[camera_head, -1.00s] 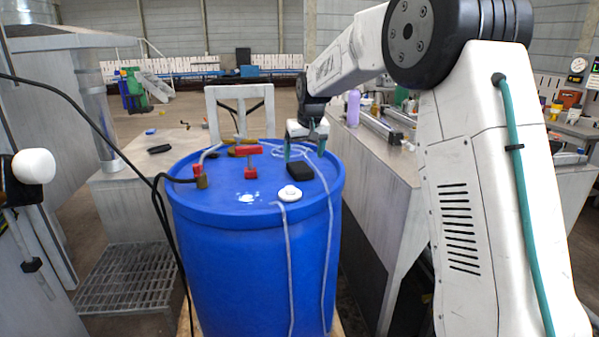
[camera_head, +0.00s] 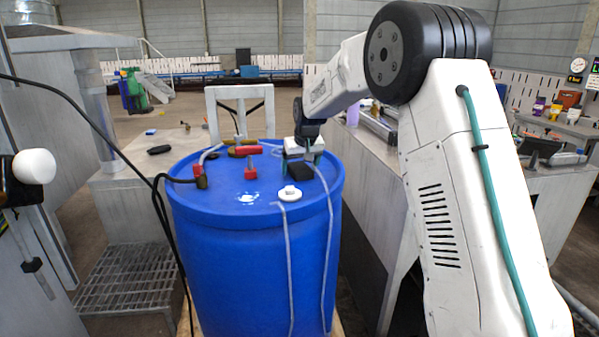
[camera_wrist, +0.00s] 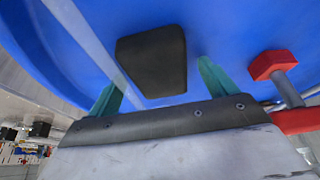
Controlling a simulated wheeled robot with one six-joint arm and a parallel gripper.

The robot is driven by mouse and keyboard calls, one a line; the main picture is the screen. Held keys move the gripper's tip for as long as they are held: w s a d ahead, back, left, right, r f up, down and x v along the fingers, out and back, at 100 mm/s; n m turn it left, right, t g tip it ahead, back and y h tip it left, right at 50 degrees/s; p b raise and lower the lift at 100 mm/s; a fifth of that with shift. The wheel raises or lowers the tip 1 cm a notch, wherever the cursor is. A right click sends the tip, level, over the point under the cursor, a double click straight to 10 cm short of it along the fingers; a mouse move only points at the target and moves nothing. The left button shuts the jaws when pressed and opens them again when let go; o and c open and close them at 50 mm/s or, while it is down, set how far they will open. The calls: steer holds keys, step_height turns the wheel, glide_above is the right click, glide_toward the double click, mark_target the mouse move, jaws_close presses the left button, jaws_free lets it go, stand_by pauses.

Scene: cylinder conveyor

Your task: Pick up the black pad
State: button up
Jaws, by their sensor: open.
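The black pad (camera_head: 301,172) lies on the blue barrel's top (camera_head: 222,180), toward its right side. In the wrist view the pad (camera_wrist: 152,62) is a dark rounded block just beyond my fingers. My gripper (camera_head: 301,163) is low over the barrel top, with its teal fingers open and apart. In the wrist view the gripper (camera_wrist: 160,85) has the pad ahead of and between its two fingers, with no clear contact. The gripper body partly hides the far side of the pad in the head view.
A red-handled valve (camera_head: 249,160) and a brass fitting with a red part (camera_head: 200,177) stand on the barrel. A white round cap (camera_head: 290,194) sits in front of the pad, and a clear tube (camera_head: 329,230) runs down the side. A grey bench (camera_head: 372,165) is at right.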

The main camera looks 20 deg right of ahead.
mark_target(298, 165)
steer(key=shift+f, duration=0.25)
steer(key=shift+c, duration=0.4)
steer(key=c, duration=1)
steer(key=shift+r, duration=0.45)
step_height(298, 165, up, 3)
steer(key=s, duration=0.5)
steer(key=s+r, duration=0.1)
steer(key=s, duration=0.4)
steer(key=s+a, duration=0.1)
steer(key=s, duration=0.4)
steer(key=shift+a+r, duration=0.1)
steer(key=shift+r, duration=0.2)
steer(key=shift+s, duration=0.5)
steer(key=shift+o, duration=0.4)
steer(key=shift+a, duration=0.15)
